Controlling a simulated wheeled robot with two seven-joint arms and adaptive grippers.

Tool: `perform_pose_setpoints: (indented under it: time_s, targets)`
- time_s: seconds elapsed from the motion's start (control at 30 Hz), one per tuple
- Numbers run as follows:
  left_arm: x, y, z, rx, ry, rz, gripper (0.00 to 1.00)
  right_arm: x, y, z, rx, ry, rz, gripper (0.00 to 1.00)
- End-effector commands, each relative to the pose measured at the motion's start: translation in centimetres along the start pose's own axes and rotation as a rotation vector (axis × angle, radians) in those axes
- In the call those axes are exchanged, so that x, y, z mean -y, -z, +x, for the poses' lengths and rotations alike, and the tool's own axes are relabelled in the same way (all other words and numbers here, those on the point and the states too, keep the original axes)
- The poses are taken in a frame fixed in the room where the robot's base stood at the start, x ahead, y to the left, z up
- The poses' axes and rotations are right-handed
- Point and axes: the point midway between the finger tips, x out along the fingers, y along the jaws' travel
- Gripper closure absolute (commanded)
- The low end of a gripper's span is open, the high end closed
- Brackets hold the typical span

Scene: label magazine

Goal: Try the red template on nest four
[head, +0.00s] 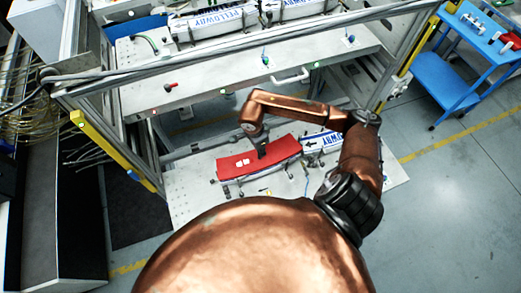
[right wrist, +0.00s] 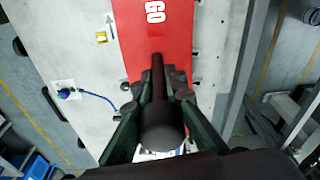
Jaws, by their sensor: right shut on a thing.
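The red template (head: 252,160) is a slightly curved red plate with white lettering, lying over the lower grey shelf in the head view. It fills the upper middle of the right wrist view (right wrist: 152,62), with white letters reading "GO" in part. My right gripper (head: 261,152) is above the template's middle and shut on a dark upright handle (right wrist: 158,85) that stands on it. I cannot tell whether the template rests on the nest under it or hangs just above. No number for a nest is readable. My left gripper is not in view.
A white label magazine (head: 320,143) with blue lettering and an arrow sits right of the template on the lower plate (head: 190,200). The upper shelf (head: 190,88) overhangs behind, with more lettered units. Frame rails (head: 110,155) stand at the sides. A blue cart (head: 445,80) is far right.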

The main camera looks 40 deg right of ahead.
Motion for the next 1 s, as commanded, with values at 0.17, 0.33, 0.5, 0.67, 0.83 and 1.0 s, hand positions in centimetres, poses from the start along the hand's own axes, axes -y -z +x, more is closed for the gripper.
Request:
perform_pose_setpoints:
  time_s: [0.17, 0.33, 0.5, 0.67, 0.83, 1.0]
  targets:
    - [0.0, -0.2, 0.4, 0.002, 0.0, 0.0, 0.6, 0.1, -0.1, 0.3, 0.0, 0.001, 0.0, 1.0]
    - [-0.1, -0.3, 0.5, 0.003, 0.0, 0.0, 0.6, 0.0, -0.1, 0.4, 0.001, 0.001, 0.0, 0.86]
    - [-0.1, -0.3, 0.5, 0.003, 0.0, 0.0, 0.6, 0.0, -0.1, 0.4, 0.001, 0.001, 0.0, 0.74]
    - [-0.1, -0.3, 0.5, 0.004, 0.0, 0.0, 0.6, 0.0, -0.1, 0.4, 0.001, 0.001, 0.0, 0.69]
    - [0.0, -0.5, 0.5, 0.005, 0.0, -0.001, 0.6, 0.0, -0.1, 0.5, 0.0, -0.001, 0.0, 0.69]
    - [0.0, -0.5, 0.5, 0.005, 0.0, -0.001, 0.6, 0.1, -0.1, -0.8, -0.001, 0.003, 0.0, 0.69]
